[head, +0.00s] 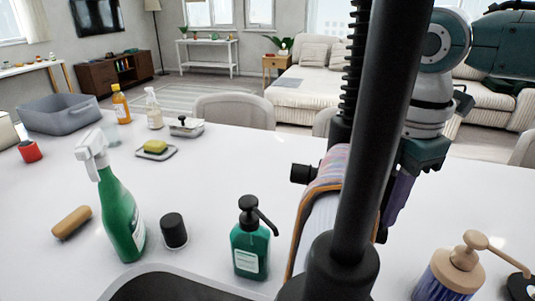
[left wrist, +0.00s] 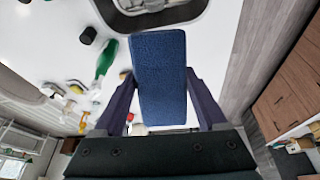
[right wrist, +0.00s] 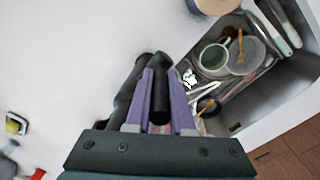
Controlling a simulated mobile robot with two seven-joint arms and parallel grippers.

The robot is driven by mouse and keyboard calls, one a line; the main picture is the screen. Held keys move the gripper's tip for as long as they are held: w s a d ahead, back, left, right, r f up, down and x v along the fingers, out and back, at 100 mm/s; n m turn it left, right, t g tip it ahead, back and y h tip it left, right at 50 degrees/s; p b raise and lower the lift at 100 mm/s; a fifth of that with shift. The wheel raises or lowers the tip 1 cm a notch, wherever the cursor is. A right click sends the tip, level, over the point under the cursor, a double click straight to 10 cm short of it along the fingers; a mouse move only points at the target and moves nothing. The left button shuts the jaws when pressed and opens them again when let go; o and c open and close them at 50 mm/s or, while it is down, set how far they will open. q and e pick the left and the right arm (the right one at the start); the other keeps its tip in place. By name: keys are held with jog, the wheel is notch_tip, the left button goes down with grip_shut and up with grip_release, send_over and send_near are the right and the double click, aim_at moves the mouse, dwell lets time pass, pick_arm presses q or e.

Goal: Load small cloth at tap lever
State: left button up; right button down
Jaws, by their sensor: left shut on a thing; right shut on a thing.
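A black tap (head: 378,130) rises large in the head view's foreground. A striped purple cloth (head: 322,180) with an orange edge hangs beside it, partly hidden by the tap. My right gripper (head: 398,195) points down just behind the tap. In the right wrist view its purple fingers (right wrist: 161,95) are shut around a black rod-like part, seemingly the tap lever (right wrist: 160,103). My left gripper (left wrist: 163,100) is outside the head view. In its wrist view it is shut on a blue textured piece (left wrist: 160,65); whether this is cloth or sponge I cannot tell.
Near the tap stand a green soap pump (head: 249,245), a green spray bottle (head: 120,215), a black cup (head: 174,232) and a beige-topped pump bottle (head: 448,275). A grey basin (head: 60,115) is at the far left. The sink (right wrist: 240,100) holds dishes. The middle of the counter is mostly clear.

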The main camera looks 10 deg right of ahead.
pick_arm(q)
notch_tip(320, 180, up, 2)
jog(key=shift+r+p, duration=0.15)
jog(key=shift+p, duration=0.35)
pick_arm(e)
jog(key=shift+s+a+r, duration=0.1)
jog(key=shift+s+r, duration=0.15)
jog(key=shift+r, duration=0.05)
pick_arm(q)
jog(key=shift+r+p, duration=0.4)
pick_arm(e)
jog(key=shift+a+f+t+h, duration=0.1)
jog(key=shift+f+t+h, duration=0.2)
jog(key=shift+t, duration=0.2)
pick_arm(q)
jog(key=shift+f, duration=0.1)
pick_arm(e)
jog(key=c, duration=0.8)
grip_release()
pick_arm(q)
jog(key=shift+f+b, duration=0.45)
jog(key=shift+b, duration=0.1)
pick_arm(e)
jog(key=r, duration=0.4)
jog(key=s+r, duration=0.1)
jog(key=r, duration=0.3)
jog(key=a+r, duration=0.1)
jog(key=r, duration=0.2)
jog(key=shift+s+r, duration=0.4)
